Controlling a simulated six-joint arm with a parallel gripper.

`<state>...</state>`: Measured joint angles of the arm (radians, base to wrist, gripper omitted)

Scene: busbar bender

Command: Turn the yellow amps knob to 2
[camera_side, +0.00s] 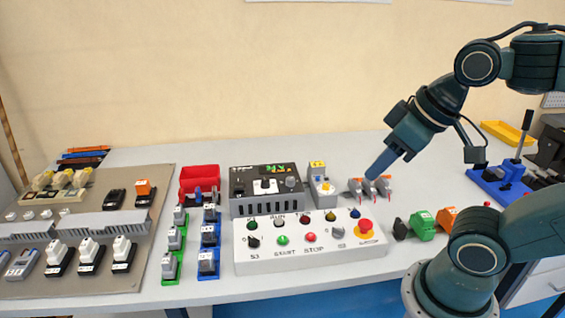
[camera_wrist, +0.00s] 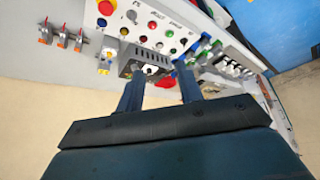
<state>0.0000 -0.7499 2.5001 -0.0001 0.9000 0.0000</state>
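The yellow amps knob (camera_side: 322,187) is on the face of a narrow grey unit (camera_side: 317,171) with a yellow top, behind the white control box. Its setting is too small to read. My gripper (camera_side: 373,172) is in the air to the right of the unit, pointing down and left, apart from the knob. In the wrist view my gripper (camera_wrist: 160,78) has its two fingers spread with nothing between them.
A dark grey unit with a dial (camera_side: 265,188) stands left of the narrow unit. Several grey-orange connectors (camera_side: 370,187) stand to its right. The white control box (camera_side: 310,258) with buttons and a red emergency stop (camera_side: 365,225) lies in front. A red bin (camera_side: 199,181) is further left.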

